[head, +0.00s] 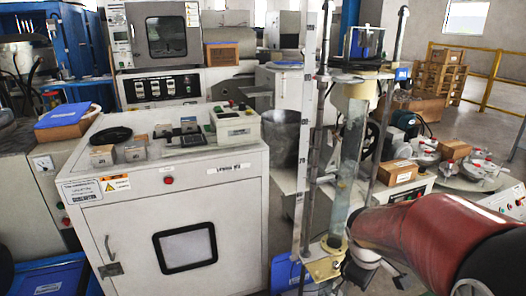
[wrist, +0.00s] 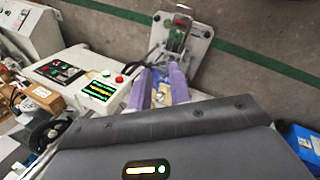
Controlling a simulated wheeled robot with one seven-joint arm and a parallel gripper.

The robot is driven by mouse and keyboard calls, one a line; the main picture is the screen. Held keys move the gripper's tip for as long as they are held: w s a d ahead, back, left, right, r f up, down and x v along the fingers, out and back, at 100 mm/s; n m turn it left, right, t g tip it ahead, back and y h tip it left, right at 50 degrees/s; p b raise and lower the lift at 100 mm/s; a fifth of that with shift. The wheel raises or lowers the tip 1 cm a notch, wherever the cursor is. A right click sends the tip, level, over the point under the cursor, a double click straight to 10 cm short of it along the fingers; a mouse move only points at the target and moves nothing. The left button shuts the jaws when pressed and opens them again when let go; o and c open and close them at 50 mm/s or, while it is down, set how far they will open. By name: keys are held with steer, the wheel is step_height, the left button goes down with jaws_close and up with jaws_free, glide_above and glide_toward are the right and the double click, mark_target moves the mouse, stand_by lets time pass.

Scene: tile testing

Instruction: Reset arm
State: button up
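My arm (head: 415,238), red with a black end, reaches in from the lower right of the head view. My gripper is not clearly visible in that view. In the wrist view my gripper (wrist: 158,78) shows as two purple fingers beyond the dark wrist housing. The fingers stand apart, and I see no object held between them. A control panel and a metal stand show beyond them.
A white test cabinet (head: 170,205) stands at left with small boxes on top. A tall column rig (head: 345,165) stands close beside my arm. The wrist view shows a button panel (wrist: 85,80), a metal stand (wrist: 178,45) and open grey floor (wrist: 255,25).

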steer(key=s+a+r+m+t+y, duration=0.1)
steer(key=s+a+r+m, duration=0.3)
steer(key=s, duration=0.3)
steer(key=s+a+r+m+t+y, duration=0.2)
steer(key=s+a+r+m, duration=0.3)
steer(key=s, duration=0.3)
steer(key=shift+r, duration=0.8)
